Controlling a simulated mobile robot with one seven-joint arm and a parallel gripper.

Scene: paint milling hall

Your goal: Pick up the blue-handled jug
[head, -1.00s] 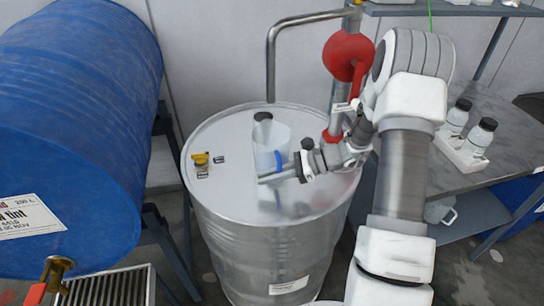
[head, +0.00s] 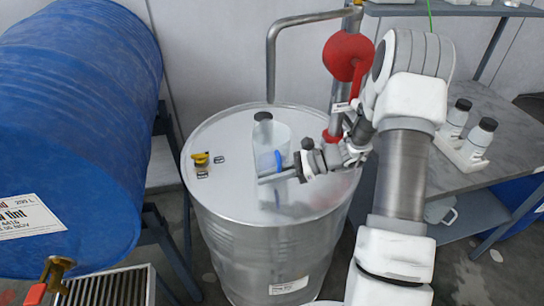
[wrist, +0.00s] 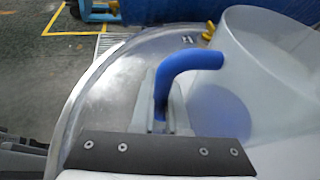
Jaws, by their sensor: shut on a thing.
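The blue-handled jug (head: 267,138) is a translucent, pale vessel standing upright on the lid of the steel drum (head: 226,205). Its blue handle (wrist: 180,78) faces my gripper and fills the middle of the wrist view. The jug's pale wall (wrist: 262,75) shows to the right of the handle there. My gripper (head: 278,170) comes in from the right at handle height and is shut on the handle. The handle's lower part is hidden between the jaws. I cannot tell whether the jug's base still touches the lid.
A yellow-capped fitting (head: 200,160) sits on the lid, left of the jug. A bent steel pipe (head: 272,60) and red valve part (head: 347,55) stand behind. A large blue drum (head: 75,130) lies at left. Two dark-capped bottles (head: 478,140) stand on the right bench.

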